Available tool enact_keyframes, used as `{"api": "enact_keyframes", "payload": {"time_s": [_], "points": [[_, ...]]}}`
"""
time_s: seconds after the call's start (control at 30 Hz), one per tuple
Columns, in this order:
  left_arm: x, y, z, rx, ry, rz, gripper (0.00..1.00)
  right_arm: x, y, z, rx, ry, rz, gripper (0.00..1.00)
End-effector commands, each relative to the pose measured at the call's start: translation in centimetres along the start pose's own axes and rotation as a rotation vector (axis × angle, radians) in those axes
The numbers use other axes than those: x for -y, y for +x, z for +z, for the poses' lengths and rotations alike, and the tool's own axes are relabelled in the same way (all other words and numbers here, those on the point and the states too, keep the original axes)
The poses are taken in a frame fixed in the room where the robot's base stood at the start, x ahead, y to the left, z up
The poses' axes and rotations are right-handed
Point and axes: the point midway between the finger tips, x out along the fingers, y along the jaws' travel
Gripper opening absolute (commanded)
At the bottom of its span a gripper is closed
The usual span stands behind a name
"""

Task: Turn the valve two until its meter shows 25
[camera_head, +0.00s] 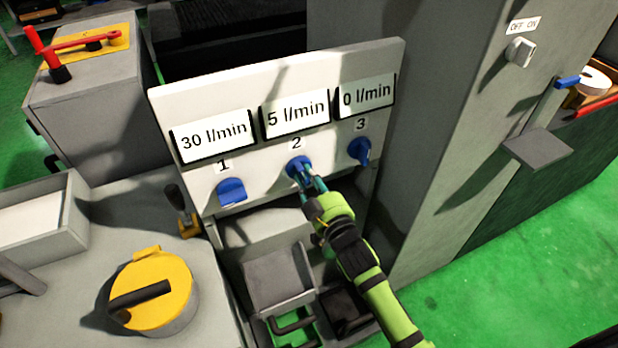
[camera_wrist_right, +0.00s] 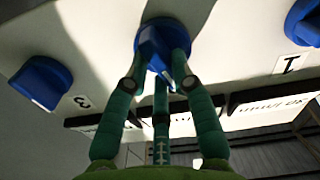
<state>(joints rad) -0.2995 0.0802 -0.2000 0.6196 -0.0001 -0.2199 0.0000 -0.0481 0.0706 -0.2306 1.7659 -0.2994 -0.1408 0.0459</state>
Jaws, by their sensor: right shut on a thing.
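The valve panel (camera_head: 285,88) carries three blue knobs in a row, each under a number and a white meter. Valve two (camera_head: 294,164) is the middle knob, and its meter (camera_head: 297,113) reads 5 l/min. My right gripper (camera_head: 309,185) is at valve two, shut on it. In the right wrist view the green fingers (camera_wrist_right: 160,75) close around the blue knob of valve two (camera_wrist_right: 160,40), which they partly hide. Valve one (camera_head: 231,191) is under a meter reading 30 l/min. Valve three (camera_head: 360,151) is under a meter reading 0 l/min. My left gripper is not in view.
A tall grey cabinet with an OFF ON switch (camera_head: 519,51) stands right of the panel. A yellow round part (camera_head: 155,290) and a small black-handled lever (camera_head: 180,205) are on the grey machine at the left. Metal trays (camera_head: 278,280) lie below the panel.

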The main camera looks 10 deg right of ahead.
Motion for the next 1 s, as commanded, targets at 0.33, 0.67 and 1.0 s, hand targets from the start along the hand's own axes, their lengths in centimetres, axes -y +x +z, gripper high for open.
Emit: {"api": "enact_keyframes", "payload": {"time_s": [0.33,0.67,1.0], "points": [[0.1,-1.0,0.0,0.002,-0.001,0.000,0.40,0.1,0.0,-0.3,0.000,-0.269,-0.001,0.00],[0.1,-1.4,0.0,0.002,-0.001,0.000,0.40,0.3,0.0,-0.3,-0.001,-0.583,-0.001,0.00],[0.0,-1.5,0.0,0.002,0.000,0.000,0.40,0.4,0.0,-0.3,-0.001,-0.861,0.000,0.00]]}}
